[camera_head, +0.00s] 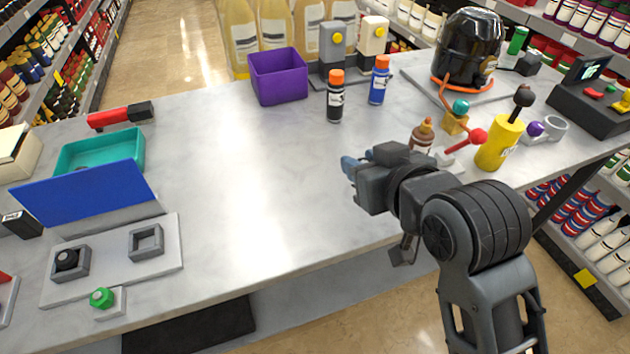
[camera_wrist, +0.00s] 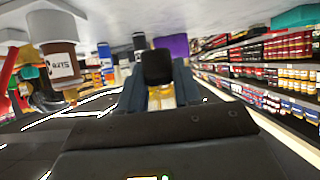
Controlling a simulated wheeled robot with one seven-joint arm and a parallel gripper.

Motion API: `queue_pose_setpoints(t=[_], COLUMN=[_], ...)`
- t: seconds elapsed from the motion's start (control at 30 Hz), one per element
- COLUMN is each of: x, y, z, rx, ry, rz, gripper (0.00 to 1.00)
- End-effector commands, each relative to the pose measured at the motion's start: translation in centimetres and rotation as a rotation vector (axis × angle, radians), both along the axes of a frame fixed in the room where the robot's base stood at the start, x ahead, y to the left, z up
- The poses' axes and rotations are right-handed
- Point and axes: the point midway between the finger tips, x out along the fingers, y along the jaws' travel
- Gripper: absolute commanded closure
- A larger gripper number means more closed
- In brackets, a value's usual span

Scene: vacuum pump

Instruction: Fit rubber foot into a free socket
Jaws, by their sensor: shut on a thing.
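A light grey plate (camera_head: 115,276) lies at the front left of the counter and carries two square grey sockets. The left socket (camera_head: 83,266) has a black round foot (camera_head: 67,259) in it. The right socket (camera_head: 147,242) looks empty. My gripper (camera_head: 348,166) is above the counter near its front edge, well to the right of the plate. In the wrist view my gripper is shut on a black rubber foot (camera_wrist: 157,66), which sits between the fingertips. In the head view the held foot is hidden by the gripper.
A blue panel (camera_head: 85,193) stands tilted just behind the plate, with a teal tray (camera_head: 128,146) beyond it. A green knob (camera_head: 102,298) is in front of the plate. Bottles and a yellow cylinder (camera_head: 500,143) stand right. The counter's middle is clear.

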Motion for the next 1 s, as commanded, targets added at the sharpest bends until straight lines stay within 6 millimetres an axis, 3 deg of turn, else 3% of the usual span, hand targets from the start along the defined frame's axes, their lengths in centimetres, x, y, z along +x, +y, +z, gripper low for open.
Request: queue_pose_setpoints(t=[0.2, 0.4, 0.53, 0.8, 1.0], x=[2.2, 3.4, 3.5, 3.5, 3.5], y=[4.0, 6.1, 6.3, 6.3, 6.3], z=[-2.7, -4.1, -4.8, -8.1, -8.3], rx=[0.0, -0.001, 0.0, 0.0, 0.0], ry=[0.001, 0.0, 0.0, 0.0, -0.001], rz=[0.003, 0.0, 0.0, 0.001, 0.0], gripper=[0.96, 0.96, 0.96, 0.96, 0.96])
